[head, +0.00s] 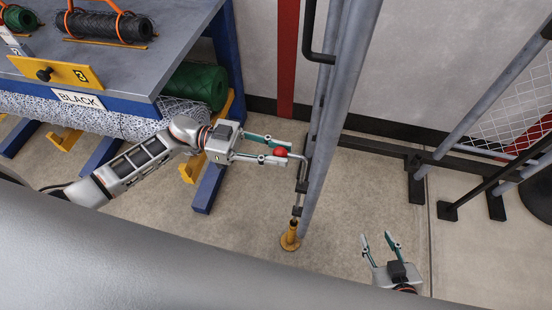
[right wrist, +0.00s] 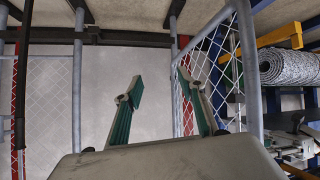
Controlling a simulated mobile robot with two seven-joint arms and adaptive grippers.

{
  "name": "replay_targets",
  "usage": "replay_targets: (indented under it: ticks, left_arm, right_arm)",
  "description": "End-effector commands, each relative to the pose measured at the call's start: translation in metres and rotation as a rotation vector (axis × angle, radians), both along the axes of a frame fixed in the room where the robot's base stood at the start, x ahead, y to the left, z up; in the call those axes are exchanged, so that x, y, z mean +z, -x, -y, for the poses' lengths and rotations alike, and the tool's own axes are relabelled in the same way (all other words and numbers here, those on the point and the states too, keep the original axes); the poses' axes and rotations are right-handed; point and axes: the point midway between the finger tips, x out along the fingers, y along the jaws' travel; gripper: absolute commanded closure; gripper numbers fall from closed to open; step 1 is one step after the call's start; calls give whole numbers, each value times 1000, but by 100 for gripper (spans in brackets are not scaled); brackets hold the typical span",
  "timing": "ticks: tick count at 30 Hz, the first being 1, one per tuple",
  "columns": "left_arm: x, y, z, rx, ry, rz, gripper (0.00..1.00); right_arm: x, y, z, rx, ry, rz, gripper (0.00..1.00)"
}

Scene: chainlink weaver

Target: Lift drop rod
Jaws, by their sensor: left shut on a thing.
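The drop rod (head: 303,176) is a thin grey upright rod on the gate post, with a bent handle ending in a red knob (head: 280,152). My left gripper (head: 276,151) reaches in from the left and is shut on the handle at the red knob. The rod's lower end comes down to a yellow floor socket (head: 290,240); I cannot tell whether its tip sits inside. My right gripper (head: 377,240) is open and empty, low to the right of the post and apart from it. Its two spread fingers also show in the right wrist view (right wrist: 162,92).
The grey gate post (head: 335,110) stands right beside the rod, with a black pull handle (head: 309,40) higher up. A blue-framed workbench (head: 165,45) with wire rolls is at left. Mesh panels (head: 515,100) on black feet stand at right. The floor between is clear.

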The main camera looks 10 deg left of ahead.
Motion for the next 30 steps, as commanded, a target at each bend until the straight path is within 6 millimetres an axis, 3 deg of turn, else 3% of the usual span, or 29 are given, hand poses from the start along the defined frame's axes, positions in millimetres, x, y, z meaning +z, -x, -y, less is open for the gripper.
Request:
replay_targets:
  ticks: [1,6,20,21,23,30]
  left_arm:
    - [20,-2,0,0,3,12,100]
    - [37,-2,0,1,3,7,100]
    - [42,-1,0,1,9,0,100]
    - [42,-1,0,0,10,0,73]
    - [42,-1,0,1,9,1,61]
    - [39,0,0,1,4,-1,61]
  right_arm:
    - [11,0,-2,0,-7,2,60]
    - [14,12,-10,4,-27,-22,60]
    - [9,16,-9,-2,-32,-36,60]
    - [9,16,-9,-2,-31,-35,60]
    - [10,15,-9,-3,-31,-33,60]
    - [14,12,-9,-2,-32,-25,60]
